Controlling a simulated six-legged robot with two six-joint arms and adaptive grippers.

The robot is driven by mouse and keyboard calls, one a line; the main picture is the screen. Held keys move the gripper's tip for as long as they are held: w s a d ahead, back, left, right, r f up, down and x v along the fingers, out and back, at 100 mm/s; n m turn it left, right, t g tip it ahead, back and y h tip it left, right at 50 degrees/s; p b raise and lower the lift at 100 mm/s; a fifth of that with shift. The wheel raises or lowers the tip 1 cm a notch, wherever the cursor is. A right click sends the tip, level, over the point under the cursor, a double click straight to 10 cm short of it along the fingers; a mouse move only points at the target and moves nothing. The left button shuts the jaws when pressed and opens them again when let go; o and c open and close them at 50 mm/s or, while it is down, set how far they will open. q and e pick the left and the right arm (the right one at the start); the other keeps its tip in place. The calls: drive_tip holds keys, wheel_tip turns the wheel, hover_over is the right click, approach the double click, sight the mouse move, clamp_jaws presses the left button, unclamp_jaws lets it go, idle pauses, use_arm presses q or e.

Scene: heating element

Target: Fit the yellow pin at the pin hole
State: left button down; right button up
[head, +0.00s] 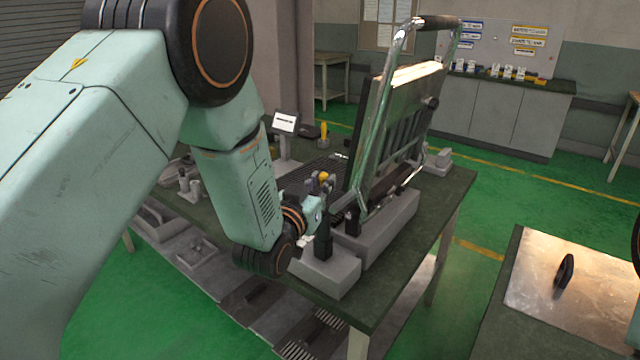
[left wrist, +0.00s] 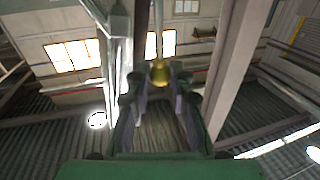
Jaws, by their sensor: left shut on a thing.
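The yellow pin shows as a small yellow knob (head: 323,176) at the tips of my left gripper (head: 320,186), beside the lower near end of the framed heating element (head: 395,135). In the left wrist view the yellow pin (left wrist: 159,70) sits between the fingertips of my left gripper (left wrist: 157,82), which is shut on it. The pin's shaft is not clear in either view. The element stands tilted in a metal frame with a dark handle on top. I cannot make out the pin hole. My right gripper is not in view.
Grey blocks (head: 385,222) with a black upright post (head: 323,238) stand close to my left gripper on the dark green table (head: 452,190). A second yellow piece (head: 323,131) stands behind, near a small sign (head: 285,122). A metal-topped table (head: 590,312) is at right.

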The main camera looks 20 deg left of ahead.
use_arm(q)
drive_tip(key=shift+s, duration=0.1)
drive_tip(key=shift+f+b, duration=1.5)
drive_tip(key=shift+f, duration=0.45)
drive_tip(key=shift+r, duration=0.2)
idle(0.3)
wheel_tip(320, 180, up, 3)
drive_tip(key=shift+f+p, duration=0.2)
drive_tip(key=shift+p, duration=1)
drive_tip(key=shift+f+b, duration=1.15)
drive_tip(key=shift+f, duration=0.3)
idle(1.0)
